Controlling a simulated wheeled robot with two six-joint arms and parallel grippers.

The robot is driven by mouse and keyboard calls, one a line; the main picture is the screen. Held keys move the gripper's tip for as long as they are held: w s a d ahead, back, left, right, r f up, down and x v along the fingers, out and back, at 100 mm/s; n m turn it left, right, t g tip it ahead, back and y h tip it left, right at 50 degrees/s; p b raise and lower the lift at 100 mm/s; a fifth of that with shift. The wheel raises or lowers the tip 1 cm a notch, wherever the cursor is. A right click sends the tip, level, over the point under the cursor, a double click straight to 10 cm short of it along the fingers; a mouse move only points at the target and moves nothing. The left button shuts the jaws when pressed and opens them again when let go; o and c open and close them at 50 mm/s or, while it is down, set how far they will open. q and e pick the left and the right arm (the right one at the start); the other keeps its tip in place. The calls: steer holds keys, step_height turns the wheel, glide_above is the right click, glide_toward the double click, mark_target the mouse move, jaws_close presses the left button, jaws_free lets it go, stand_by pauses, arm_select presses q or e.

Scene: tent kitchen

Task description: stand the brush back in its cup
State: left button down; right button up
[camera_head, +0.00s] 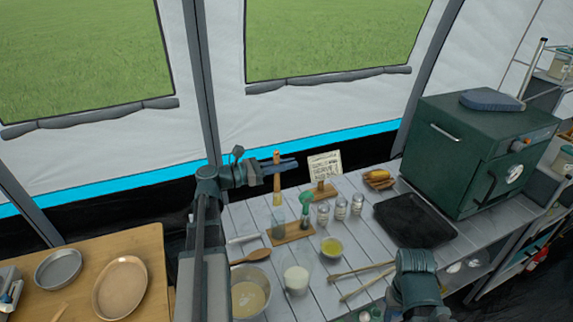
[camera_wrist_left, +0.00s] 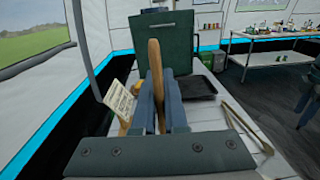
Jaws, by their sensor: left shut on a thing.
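My left gripper (camera_head: 284,168) is shut on the wooden handle of the brush (camera_head: 277,184). The brush is upright, pale end down. In the left wrist view the brush handle (camera_wrist_left: 155,75) stands between the two fingers (camera_wrist_left: 160,110). A small greyish clear cup (camera_head: 279,216) stands on a wooden board (camera_head: 292,236), just below the brush's lower end in the head view. I cannot tell the exact gap between them. Of my right arm, a dark wrist part (camera_head: 417,275) shows at the lower right; its fingertips are not clear.
A green-headed utensil (camera_head: 306,204) stands beside the cup. Several shakers (camera_head: 341,209), a card on a stand (camera_head: 325,167), a yellow bowl (camera_head: 332,247), a white cup (camera_head: 296,279) and a mixing bowl (camera_head: 249,296) are near. A black tray (camera_head: 414,220) lies before the green oven (camera_head: 470,150).

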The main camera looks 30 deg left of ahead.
mark_target(281, 192)
arm_select(q)
steer(key=shift+f+b, duration=4.7)
steer(key=shift+f, duration=0.3)
steer(key=c, duration=0.9)
jaws_free()
steer(key=v, duration=1.4)
steer(key=shift+w, duration=0.1)
